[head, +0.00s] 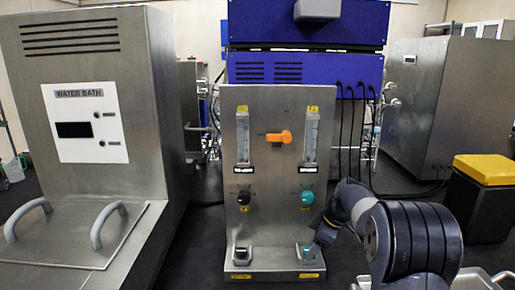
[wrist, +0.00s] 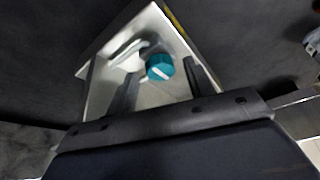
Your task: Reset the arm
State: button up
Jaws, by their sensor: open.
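My gripper (head: 324,236) is low in front of the right side of a grey metal panel (head: 275,165), by the panel's foot. In the wrist view my gripper (wrist: 160,70) has its two dark fingers apart. A teal knob with a white stripe (wrist: 160,67) shows between them, with a pale metal part beside it. I cannot tell whether the fingers touch the knob. In the head view a small teal part (head: 307,250) sits at the foot's right, partly beside my gripper. The panel also has a black knob (head: 244,197), a teal knob (head: 307,198) and an orange handle (head: 279,136).
A steel water bath (head: 92,190) with a handled lid stands close on the left. A blue unit (head: 300,72) is above the panel, with black cables hanging on its right. A yellow-topped black box (head: 487,170) and a large steel cabinet (head: 420,115) stand at right.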

jog(key=shift+a+f, duration=0.1)
jog(key=shift+f, duration=0.2)
jog(key=shift+r, duration=0.15)
